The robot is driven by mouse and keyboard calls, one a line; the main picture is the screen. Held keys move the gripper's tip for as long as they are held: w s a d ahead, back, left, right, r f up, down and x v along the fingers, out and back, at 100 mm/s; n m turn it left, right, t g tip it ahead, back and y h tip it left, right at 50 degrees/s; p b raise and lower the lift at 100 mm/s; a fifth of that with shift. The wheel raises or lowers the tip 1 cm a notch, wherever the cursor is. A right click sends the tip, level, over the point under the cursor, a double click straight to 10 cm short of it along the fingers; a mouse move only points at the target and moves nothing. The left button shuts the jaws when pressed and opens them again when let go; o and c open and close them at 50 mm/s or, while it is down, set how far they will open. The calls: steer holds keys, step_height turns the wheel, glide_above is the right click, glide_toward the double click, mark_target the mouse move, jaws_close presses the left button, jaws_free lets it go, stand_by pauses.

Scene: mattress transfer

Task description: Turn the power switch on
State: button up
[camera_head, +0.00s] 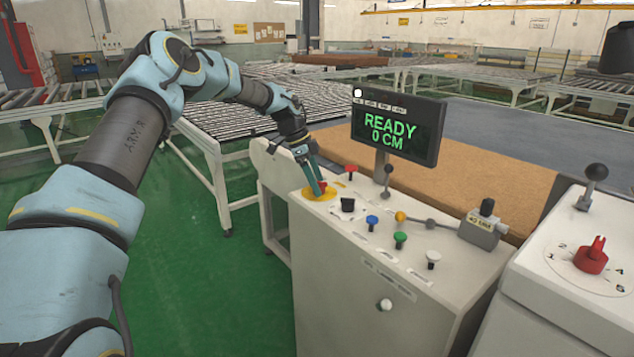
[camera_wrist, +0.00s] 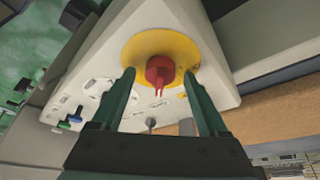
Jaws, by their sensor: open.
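The power switch is a red rotary knob (camera_wrist: 159,70) on a round yellow plate (camera_wrist: 140,46), at the corner of the white control console (camera_head: 350,270). In the head view the yellow plate (camera_head: 312,195) shows at the console's left end, and the red knob (camera_head: 322,186) is partly hidden by the fingers. My gripper (camera_head: 316,186) reaches down to it from above. In the wrist view my gripper (camera_wrist: 159,76) is open, with one finger on each side of the knob and gaps visible. Whether the fingertips touch the plate is unclear.
A display (camera_head: 397,125) on a post reads "READY 0 CM". Blue (camera_head: 372,221), green (camera_head: 400,238) and black (camera_head: 347,204) controls and a lever (camera_head: 388,180) stand near the knob. A brown mattress-like slab (camera_head: 470,180) lies behind. A second console (camera_head: 570,265) stands right.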

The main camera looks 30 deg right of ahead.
steer(key=b+v, duration=0.3)
steer(key=v, duration=0.8)
steer(key=shift+f, duration=0.1)
steer(key=s+a+f+n+t+y, duration=0.1)
steer(key=s+a+f+n, duration=0.1)
steer(key=s+a+n, duration=0.5)
steer(key=s+a+f+n+t+y, duration=0.1)
steer(key=s+a+f+n, duration=0.2)
steer(key=s+a+n, duration=0.5)
steer(key=s+a+f+n+t+y, duration=0.1)
steer(key=s+a+n, duration=0.6)
steer(key=a, duration=1.9)
steer(key=shift+s+f+n+t, duration=0.2)
steer(key=shift+f+n+t, duration=0.45)
steer(key=shift+n, duration=0.35)
